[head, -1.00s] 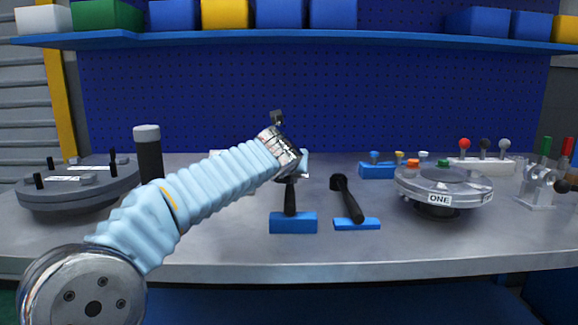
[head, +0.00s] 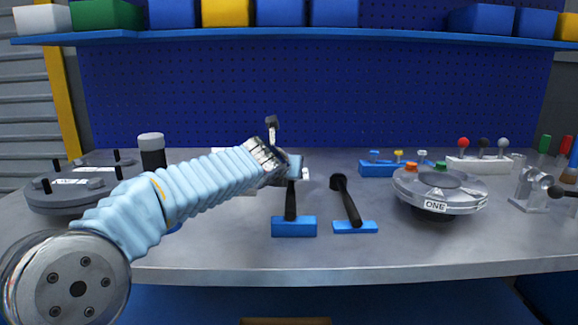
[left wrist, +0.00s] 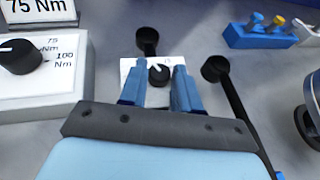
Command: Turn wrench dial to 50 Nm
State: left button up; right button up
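My left gripper (head: 292,172) hangs over the middle of the bench in the head view. In the left wrist view its two blue fingers (left wrist: 159,88) are spread apart with nothing held. A small black knob (left wrist: 158,73) on a white plate shows between and beyond the fingertips. It has a white pointer mark; its labels are too small to read, and I cannot tell whether a finger touches it. A larger black dial (left wrist: 18,57) on a white box (left wrist: 60,85) shows at the left, marked 75 and 100 Nm. My right gripper is not in view.
A sign (left wrist: 40,8) reading 75 Nm stands behind the box. Two black wrench-like tools (head: 291,200) (head: 347,200) lean on blue blocks. A round flanged part (head: 437,205) marked ONE stands at right, a grey cover (head: 50,198) at left. The front bench strip is clear.

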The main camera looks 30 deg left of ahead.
pick_arm(q)
jog(key=o, duration=0.3)
jog(key=v, duration=1.3)
jog(key=shift+s+r, duration=0.25)
jog(key=shift+s, duration=0.05)
jog(key=shift+d, duration=0.1)
